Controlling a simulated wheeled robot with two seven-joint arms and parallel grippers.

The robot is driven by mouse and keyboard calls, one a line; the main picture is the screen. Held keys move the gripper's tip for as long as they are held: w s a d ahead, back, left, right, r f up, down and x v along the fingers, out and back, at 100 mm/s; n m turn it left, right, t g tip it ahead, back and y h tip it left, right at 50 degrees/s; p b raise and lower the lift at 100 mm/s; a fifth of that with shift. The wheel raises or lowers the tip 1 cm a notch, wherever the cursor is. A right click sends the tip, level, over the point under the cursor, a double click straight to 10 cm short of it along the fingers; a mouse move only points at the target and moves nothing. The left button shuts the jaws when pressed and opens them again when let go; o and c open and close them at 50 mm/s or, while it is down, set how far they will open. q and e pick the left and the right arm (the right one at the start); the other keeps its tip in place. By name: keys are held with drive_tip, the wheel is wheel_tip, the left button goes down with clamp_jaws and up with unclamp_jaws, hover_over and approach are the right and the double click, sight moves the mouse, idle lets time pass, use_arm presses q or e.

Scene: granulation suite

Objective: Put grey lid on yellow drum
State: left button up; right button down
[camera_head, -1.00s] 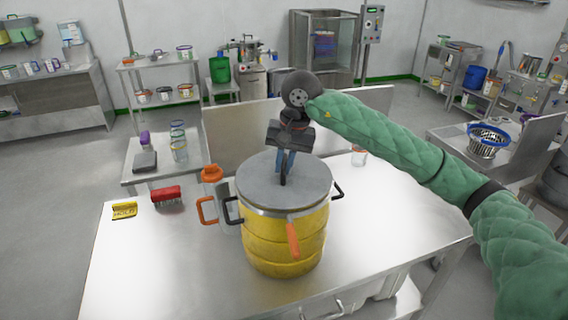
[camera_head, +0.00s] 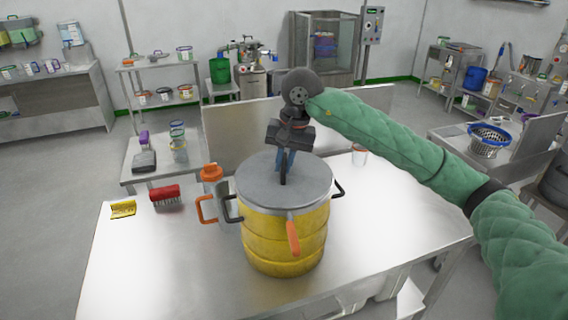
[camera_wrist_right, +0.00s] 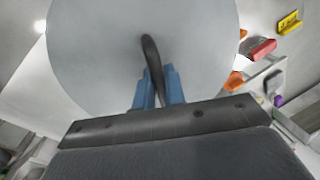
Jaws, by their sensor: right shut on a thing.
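The yellow drum (camera_head: 284,240) stands upright on the steel table, with dark side handles and an orange lever on its front. The round grey lid (camera_head: 262,183) lies over the drum's top and looks level; its rim meets the drum's upper band, though I cannot tell if it is fully seated. My right gripper (camera_head: 285,166) is above the lid, its blue fingers shut on the lid's dark handle. In the right wrist view the lid (camera_wrist_right: 100,50) fills the upper middle, with the handle between the fingers (camera_wrist_right: 157,85). My left gripper is not in view.
A red brush (camera_head: 165,194) and a yellow item (camera_head: 123,209) lie further left. A small jar (camera_head: 359,155) stands behind right. The table's right side is clear.

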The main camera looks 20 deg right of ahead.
sight(290, 174)
idle(0.3)
drive_tip(key=c, duration=1.4)
unclamp_jaws()
drive_tip(key=shift+f, duration=0.1)
drive_tip(key=shift+s+d+r, duration=0.1)
drive_tip(key=shift+d+r, duration=0.15)
drive_tip(key=shift+r, duration=1.05)
drive_tip(key=shift+s+d+r, duration=0.1)
drive_tip(key=shift+d+r, duration=0.15)
drive_tip(key=shift+r, duration=1)
drive_tip(key=shift+s+d+r, duration=0.1)
drive_tip(key=shift+d+r, duration=0.15)
drive_tip(key=shift+r, duration=1.05)
drive_tip(key=shift+r, duration=0.1)
